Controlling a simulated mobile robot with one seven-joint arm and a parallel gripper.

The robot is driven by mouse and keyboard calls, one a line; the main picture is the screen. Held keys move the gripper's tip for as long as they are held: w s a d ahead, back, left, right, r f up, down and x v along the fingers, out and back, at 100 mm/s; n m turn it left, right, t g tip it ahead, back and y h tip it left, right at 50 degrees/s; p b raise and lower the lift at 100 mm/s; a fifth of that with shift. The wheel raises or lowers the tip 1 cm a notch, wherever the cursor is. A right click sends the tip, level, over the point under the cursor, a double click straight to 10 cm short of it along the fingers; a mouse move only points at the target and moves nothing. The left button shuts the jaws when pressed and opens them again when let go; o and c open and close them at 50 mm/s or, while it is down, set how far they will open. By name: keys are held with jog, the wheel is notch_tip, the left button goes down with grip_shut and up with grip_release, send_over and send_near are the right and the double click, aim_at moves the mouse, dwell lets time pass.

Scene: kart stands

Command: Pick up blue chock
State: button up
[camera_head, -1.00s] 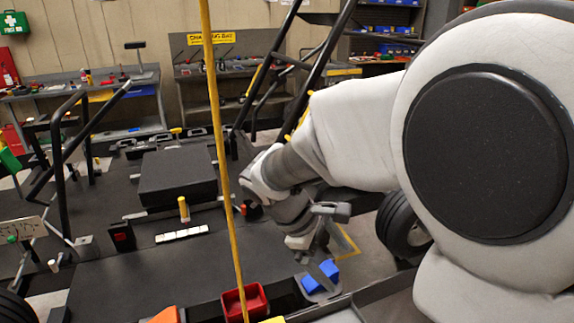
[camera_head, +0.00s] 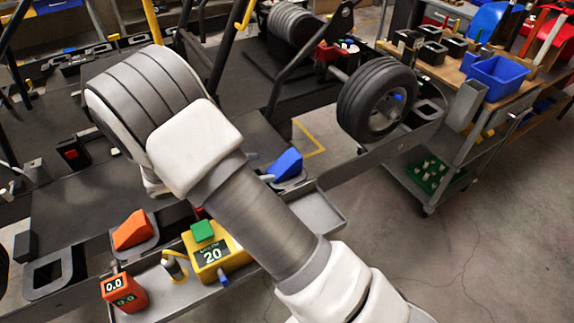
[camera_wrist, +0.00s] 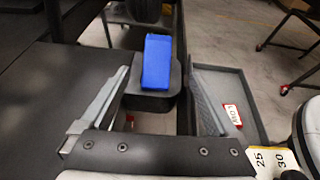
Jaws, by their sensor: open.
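The blue chock (camera_head: 285,164) is a wedge resting in a dark holder at the edge of the kart stand, right of my forearm in the head view. In the wrist view the blue chock (camera_wrist: 157,61) stands in its dark holder (camera_wrist: 150,100), ahead of my gripper (camera_wrist: 155,80). My gripper is open, with one finger on each side of the chock's line and a gap around it; I cannot tell how far ahead the chock lies. In the head view the fingers are mostly hidden behind my arm.
An orange chock (camera_head: 134,230) sits in another holder at left. A yellow gauge box (camera_head: 214,254) and an orange meter (camera_head: 123,292) stand on the front tray. A grey tray (camera_wrist: 228,100) lies right of the gripper. A kart wheel (camera_head: 378,98) and a tool cart (camera_head: 462,130) stand at right.

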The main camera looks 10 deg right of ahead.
aim_at(284, 164)
jog(key=x, duration=0.8)
jog(key=shift+w+d, duration=0.1)
jog(key=shift+d, duration=0.1)
jog(key=shift+r+x, duration=0.2)
jog(key=shift+x, duration=2.5)
jog(key=shift+w, duration=0.2)
grip_shut()
